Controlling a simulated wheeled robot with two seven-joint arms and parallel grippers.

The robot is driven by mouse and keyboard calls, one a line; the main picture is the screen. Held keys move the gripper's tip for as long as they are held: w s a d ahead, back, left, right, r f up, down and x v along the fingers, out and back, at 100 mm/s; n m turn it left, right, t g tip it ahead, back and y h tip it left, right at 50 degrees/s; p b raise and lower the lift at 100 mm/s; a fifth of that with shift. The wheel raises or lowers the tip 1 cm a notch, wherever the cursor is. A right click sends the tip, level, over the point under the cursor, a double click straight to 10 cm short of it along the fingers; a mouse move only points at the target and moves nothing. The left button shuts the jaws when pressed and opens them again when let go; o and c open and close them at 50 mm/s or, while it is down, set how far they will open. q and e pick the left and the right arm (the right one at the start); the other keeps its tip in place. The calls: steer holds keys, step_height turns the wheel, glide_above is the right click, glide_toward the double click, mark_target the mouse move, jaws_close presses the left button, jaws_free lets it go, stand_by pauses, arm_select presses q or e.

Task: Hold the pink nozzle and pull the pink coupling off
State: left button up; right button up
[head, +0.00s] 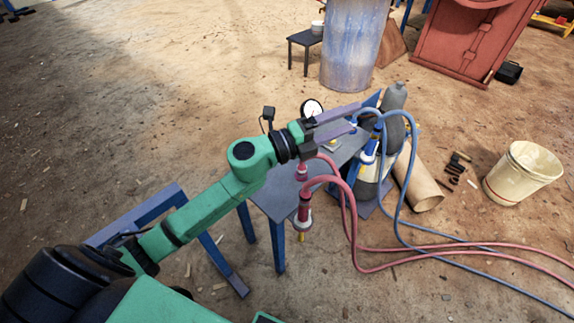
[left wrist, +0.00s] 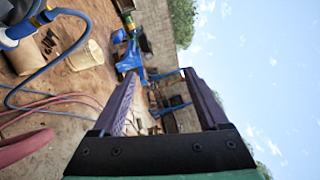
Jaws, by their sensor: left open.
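In the head view a pink fitting with a pale collar (head: 304,213) hangs at the end of a pink hose (head: 349,225), in front of the table. A second, smaller pink fitting (head: 301,173) shows above it near the table edge. I cannot tell for certain which is the nozzle and which the coupling. My left gripper (head: 357,117) is open and empty, above the table and past both pink fittings, its fingers pointing right. In the left wrist view the open fingers (left wrist: 160,74) have nothing between them up close; a pink hose (left wrist: 22,150) shows at lower left. My right gripper is not in view.
A grey table (head: 280,190) with blue legs stands under my left arm. A blue hose and coupling (head: 370,150) and a grey cylinder (head: 395,96) are close to the gripper's right.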

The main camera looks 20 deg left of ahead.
arm_select(q)
steer(key=s+d+m+g, duration=0.45)
steer(key=m+g, duration=0.25)
steer(key=m, duration=0.2)
steer(key=m+g+y+p, duration=0.2)
steer(key=m+g+y, duration=0.3)
steer(key=y, duration=0.5)
glide_toward(303, 192)
steer(key=shift+m+t, duration=0.6)
steer(key=shift+m, duration=0.1)
steer(key=x, duration=0.4)
steer(key=p+x, duration=0.1)
steer(key=x, duration=0.2)
steer(key=s+x, duration=0.1)
steer(key=x, duration=0.3)
steer(key=shift+f, duration=0.5)
jaws_close()
jaws_free()
